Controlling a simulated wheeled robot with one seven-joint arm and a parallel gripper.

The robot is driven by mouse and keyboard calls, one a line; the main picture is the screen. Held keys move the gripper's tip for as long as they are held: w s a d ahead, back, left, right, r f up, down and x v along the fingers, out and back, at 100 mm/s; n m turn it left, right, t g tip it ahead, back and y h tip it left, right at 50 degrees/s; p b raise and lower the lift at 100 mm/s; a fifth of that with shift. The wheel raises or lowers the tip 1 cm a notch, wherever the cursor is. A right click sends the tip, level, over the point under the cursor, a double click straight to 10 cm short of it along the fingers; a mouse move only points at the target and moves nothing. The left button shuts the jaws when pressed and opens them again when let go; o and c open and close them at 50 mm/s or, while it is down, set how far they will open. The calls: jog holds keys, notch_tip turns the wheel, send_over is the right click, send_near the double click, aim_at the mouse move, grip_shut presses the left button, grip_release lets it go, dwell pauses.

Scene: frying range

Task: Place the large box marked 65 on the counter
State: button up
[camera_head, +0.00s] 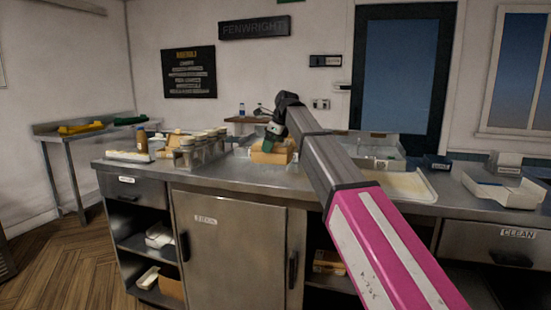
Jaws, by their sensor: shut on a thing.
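My gripper (272,140) is at the far end of my outstretched arm, over the back middle of the counter (240,177). It is small and dark in this view, and my arm partly covers it. It is shut on a tan-orange box (268,157) directly below it. I cannot read a number on this box. I cannot tell whether its underside touches the counter. To the right, a grey open container (368,151) bears a white label with a number that looks like 65 or 85, too small to be sure.
Several jars (205,145) and a yellow-brown bottle (142,142) crowd the left of the counter. A pale tray (408,186), a dark box (436,163) and a white open tray (503,188) stand right. The counter's front strip is clear. A side table (75,137) stands at the left wall.

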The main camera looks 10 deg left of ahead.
aim_at(276, 143)
jog(key=w, duration=0.1)
jog(key=w+f, duration=0.1)
jog(key=w, duration=0.1)
jog(key=shift+d+f, duration=0.3)
jog(key=shift+f, duration=2.2)
jog(key=o, duration=0.8)
jog(key=shift+f, duration=0.1)
jog(key=v, duration=1.2)
